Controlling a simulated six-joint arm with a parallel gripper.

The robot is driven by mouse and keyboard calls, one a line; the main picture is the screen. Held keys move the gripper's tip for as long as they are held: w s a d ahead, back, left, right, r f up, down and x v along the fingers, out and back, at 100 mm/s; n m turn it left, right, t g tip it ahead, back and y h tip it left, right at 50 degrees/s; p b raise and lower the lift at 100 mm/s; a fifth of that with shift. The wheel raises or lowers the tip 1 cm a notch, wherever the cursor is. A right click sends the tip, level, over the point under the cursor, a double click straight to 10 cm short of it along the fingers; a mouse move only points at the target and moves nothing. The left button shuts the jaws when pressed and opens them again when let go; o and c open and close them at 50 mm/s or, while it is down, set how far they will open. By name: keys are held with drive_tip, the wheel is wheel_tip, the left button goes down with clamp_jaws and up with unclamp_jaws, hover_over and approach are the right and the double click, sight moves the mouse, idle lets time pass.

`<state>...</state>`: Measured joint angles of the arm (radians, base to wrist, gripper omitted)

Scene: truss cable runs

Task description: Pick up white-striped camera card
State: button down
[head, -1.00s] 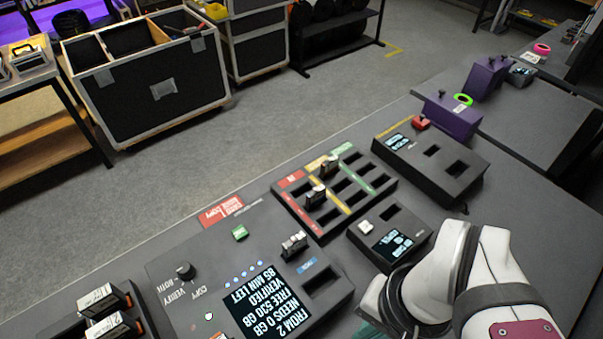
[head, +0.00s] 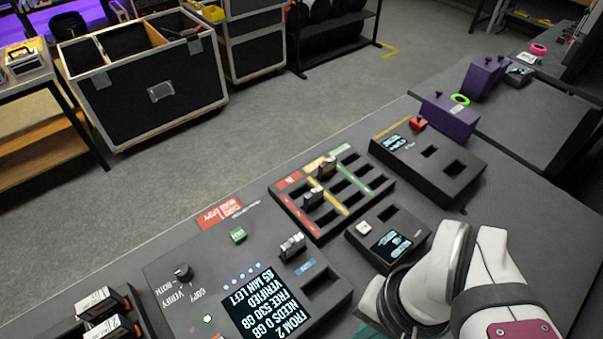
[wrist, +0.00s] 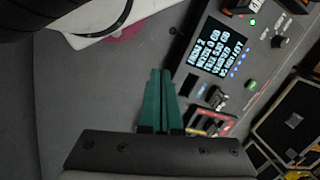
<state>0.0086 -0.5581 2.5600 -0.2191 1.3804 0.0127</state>
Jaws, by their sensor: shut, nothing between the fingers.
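My gripper (wrist: 157,100) shows in the wrist view as two green fingers held together with nothing between them, above the dark bench top. In the head view it is mostly hidden behind my arm at the lower right. Small dark cards with pale tops stand in the sorting tray (head: 357,207): one card (head: 326,167) near the back and another (head: 313,197) nearer the left. A pale-topped group (head: 292,245) sits in the copy station (head: 170,290). I cannot make out which card has white stripes. My gripper is apart from all of them.
A small reader (head: 362,228) with a screen stands right of the copy station. A larger box (head: 465,165) with two slots and purple blocks (head: 449,117) lie farther right. Labelled drives (head: 103,302) stand at the lower left. The bench's far-left edge borders open floor.

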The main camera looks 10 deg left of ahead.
idle(0.4)
unclamp_jaws()
drive_tip(key=n+h, duration=0.2)
drive_tip(key=n, duration=1.2)
hover_over(292, 239)
drive_tip(key=shift+n, duration=0.3)
wheel_tip(292, 239, down, 16)
drive_tip(key=shift+r, duration=0.2)
